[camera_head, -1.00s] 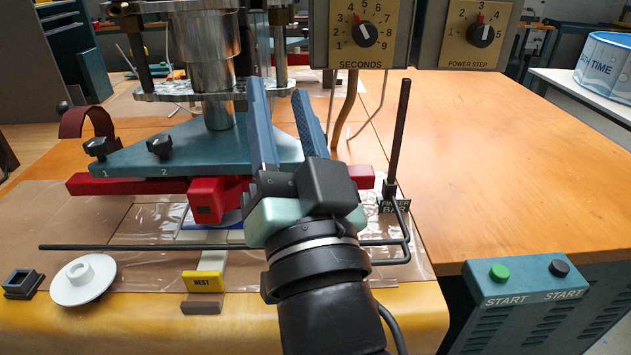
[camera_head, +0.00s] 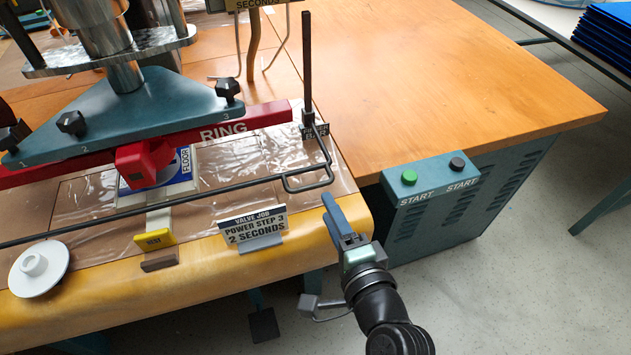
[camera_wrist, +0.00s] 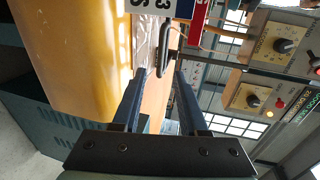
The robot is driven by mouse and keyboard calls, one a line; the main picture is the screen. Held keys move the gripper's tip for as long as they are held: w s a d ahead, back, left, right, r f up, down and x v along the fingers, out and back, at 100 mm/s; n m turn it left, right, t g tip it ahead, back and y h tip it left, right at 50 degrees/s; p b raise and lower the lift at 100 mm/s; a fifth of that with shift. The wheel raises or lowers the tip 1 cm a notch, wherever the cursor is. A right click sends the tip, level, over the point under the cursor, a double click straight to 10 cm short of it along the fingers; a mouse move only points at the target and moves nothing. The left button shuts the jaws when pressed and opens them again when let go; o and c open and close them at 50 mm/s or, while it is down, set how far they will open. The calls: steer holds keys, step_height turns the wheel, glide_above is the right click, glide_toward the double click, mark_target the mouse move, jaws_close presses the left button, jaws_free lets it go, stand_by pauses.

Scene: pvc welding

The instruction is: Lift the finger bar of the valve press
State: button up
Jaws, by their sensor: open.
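The finger bar (camera_head: 196,204) is a thin black rod running low across the front of the press, with a bent loop at its right end and an upright black post (camera_head: 307,62) behind. My gripper (camera_head: 334,212) is in front of the table's edge, just right of and below the loop, apart from it as far as I can tell. In the wrist view my gripper (camera_wrist: 155,90) is open with nothing between its fingers, and the finger bar's loop (camera_wrist: 163,52) shows beyond the fingertips. The press (camera_head: 130,110) has a blue triangular plate and a red ring bar.
A sign reading power step 3, 2 seconds (camera_head: 253,228) stands near the front edge, left of my gripper. A yellow nest tag (camera_head: 155,239) and white flanged part (camera_head: 38,268) are further left. The start-button box (camera_head: 430,180) is to the right. The orange tabletop (camera_head: 430,85) is clear.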

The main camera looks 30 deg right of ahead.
mark_target(317, 187)
steer(key=x, duration=0.8)
steer(key=shift+w+b, duration=0.2)
steer(key=shift+b, duration=0.15)
jaws_close()
stand_by(1.0)
